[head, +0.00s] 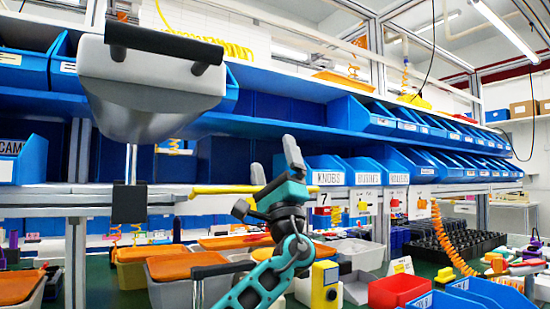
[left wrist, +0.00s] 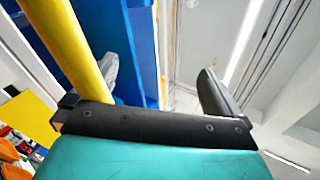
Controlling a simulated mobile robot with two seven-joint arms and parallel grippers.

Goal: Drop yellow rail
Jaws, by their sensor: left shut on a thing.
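The yellow rail (head: 222,189) is a long thin bar, lying roughly level across the middle of the head view in front of the shelving. My left gripper (head: 274,158), on a teal arm rising from the bottom, is at the rail's right part and shut on it. The gripper hides a stretch of the rail, and a short end shows to its right. In the left wrist view the rail (left wrist: 66,42) runs up the left side, close to the left finger, while the right finger stands well apart from it. My right gripper is not in view.
Blue bins line the shelf behind the gripper, including one labelled KNOBS (head: 328,172). Below are grey bins with orange lids (head: 187,264), a yellow box (head: 325,285) and a red bin (head: 399,290). An orange coiled cord (head: 448,238) hangs at the right.

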